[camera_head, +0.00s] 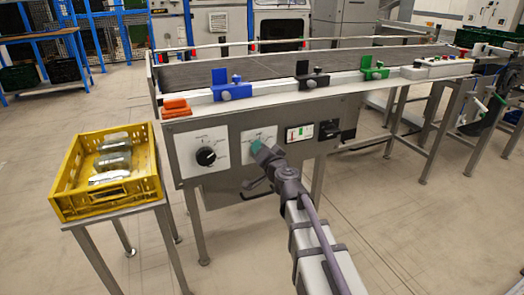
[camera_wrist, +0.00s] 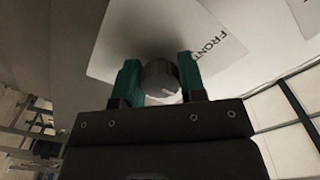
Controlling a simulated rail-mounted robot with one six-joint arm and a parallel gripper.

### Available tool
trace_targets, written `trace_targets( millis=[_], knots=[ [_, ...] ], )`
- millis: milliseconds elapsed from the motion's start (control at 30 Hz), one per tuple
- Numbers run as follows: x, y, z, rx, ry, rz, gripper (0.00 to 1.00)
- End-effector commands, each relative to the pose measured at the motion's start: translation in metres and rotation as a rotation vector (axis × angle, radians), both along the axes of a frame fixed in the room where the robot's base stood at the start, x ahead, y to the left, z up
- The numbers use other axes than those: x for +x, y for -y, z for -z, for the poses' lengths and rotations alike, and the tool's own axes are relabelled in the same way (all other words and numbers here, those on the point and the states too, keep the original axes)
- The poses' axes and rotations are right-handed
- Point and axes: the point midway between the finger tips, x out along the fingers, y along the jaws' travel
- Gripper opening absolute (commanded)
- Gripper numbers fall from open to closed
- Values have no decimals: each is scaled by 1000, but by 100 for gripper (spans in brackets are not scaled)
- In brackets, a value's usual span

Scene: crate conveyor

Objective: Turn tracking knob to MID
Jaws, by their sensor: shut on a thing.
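A round grey knob (camera_wrist: 160,82) sits between the two teal fingers of my gripper (camera_wrist: 161,76) in the wrist view. My gripper is shut on it. The knob has a small pale mark towards its lower right. The white plate (camera_wrist: 205,40) behind it carries the word FRONT to the right; the other labels are hidden or out of view. In the head view my gripper (camera_head: 259,148) reaches the conveyor's front panel at the right-hand dial plate (camera_head: 262,133). There the fingers hide the knob, and I cannot read its setting.
A black knob (camera_head: 206,156) on a white dial plate is left of my gripper. A yellow crate (camera_head: 107,195) with metal parts stands on a stand at left. Coloured clamps line the conveyor edge above.

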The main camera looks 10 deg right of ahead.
Motion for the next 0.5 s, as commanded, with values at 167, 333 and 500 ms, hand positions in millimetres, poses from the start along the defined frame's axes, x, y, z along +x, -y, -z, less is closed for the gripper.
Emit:
trace_targets(
  millis=[167,333,500],
  knots=[
    [0,0,0,-1,0,0,53],
    [0,0,0,-1,0,0,63],
    [-1,0,0,-1,0,0,63]
  ],
)
